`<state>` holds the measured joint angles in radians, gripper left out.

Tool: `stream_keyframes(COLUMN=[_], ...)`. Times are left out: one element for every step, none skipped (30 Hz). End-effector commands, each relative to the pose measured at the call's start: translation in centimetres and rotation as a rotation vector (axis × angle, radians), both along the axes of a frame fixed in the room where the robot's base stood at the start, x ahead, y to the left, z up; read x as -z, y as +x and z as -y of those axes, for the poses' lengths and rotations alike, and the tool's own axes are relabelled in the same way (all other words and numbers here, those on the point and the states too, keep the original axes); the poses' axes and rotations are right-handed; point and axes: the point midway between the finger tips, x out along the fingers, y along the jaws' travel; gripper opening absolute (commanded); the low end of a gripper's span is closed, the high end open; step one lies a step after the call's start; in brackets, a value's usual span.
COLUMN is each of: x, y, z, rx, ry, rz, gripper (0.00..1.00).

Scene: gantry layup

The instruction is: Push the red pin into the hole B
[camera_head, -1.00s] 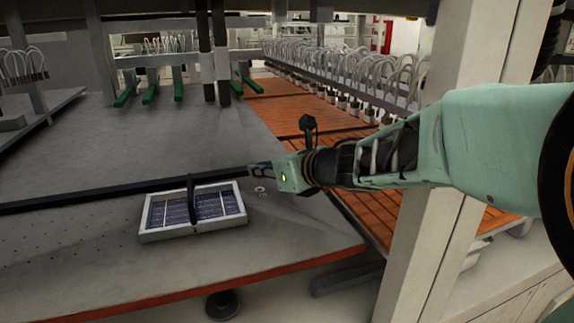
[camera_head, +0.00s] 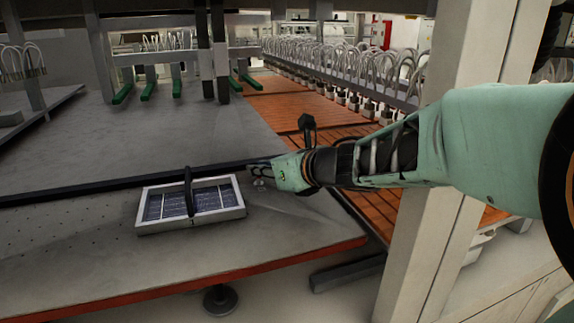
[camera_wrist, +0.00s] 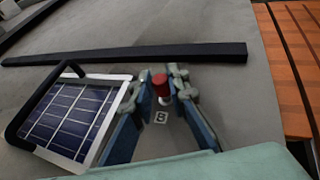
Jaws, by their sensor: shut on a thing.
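The red pin (camera_wrist: 160,80) is between the fingertips of my gripper (camera_wrist: 162,74) in the wrist view. My gripper is shut on the pin. A small plate marked B (camera_wrist: 160,117) lies on the grey table just below the pin in the picture. The opening of hole B cannot be made out, so I cannot tell whether the pin's end is in it. In the head view my gripper (camera_head: 258,172) is low over the table, right of the solar panel tray; the pin is too small to make out there.
A white-framed tray with solar cells (camera_head: 230,202) and a black handle (camera_head: 189,190) stands close left of my gripper. A black bar (camera_head: 90,190) runs across the grey table (camera_head: 60,240) behind. Orange slatted panels (camera_head: 300,118) and a post (camera_head: 440,150) are to the right.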

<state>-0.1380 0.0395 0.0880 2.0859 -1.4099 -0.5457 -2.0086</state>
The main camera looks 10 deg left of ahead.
Motion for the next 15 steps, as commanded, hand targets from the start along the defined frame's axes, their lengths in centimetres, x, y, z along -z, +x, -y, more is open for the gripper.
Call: stream_keyframes(x=[0.3,0.3,0.4,0.5,0.5,0.6,0.7,0.8,0.9,0.9,1.0,1.1,1.1,1.2,1.3], y=[0.0,0.0,0.0,0.0,0.0,0.0,0.0,0.0,0.0,0.0,0.0,0.0,0.0,0.0,0.0], z=[0.0,0.0,0.0,0.0,0.0,0.0,0.0,0.0,0.0,0.0,0.0,0.0,0.0,0.0,0.0], rx=[0.0,0.0,0.0,0.0,0.0,0.0,0.0,0.0,0.0,0.0,0.0,0.0,0.0,0.0,0.0], ry=[0.0,0.0,0.0,0.0,0.0,0.0,0.0,0.0,0.0,0.0,0.0,0.0,0.0,0.0,0.0], rz=[0.0,0.0,0.0,0.0,0.0,0.0,0.0,0.0,0.0,0.0,0.0,0.0,0.0,0.0,0.0], gripper=[0.0,0.0,0.0,0.0,0.0,0.0,0.0,0.0,0.0,0.0,0.0,0.0,0.0,0.0,0.0])
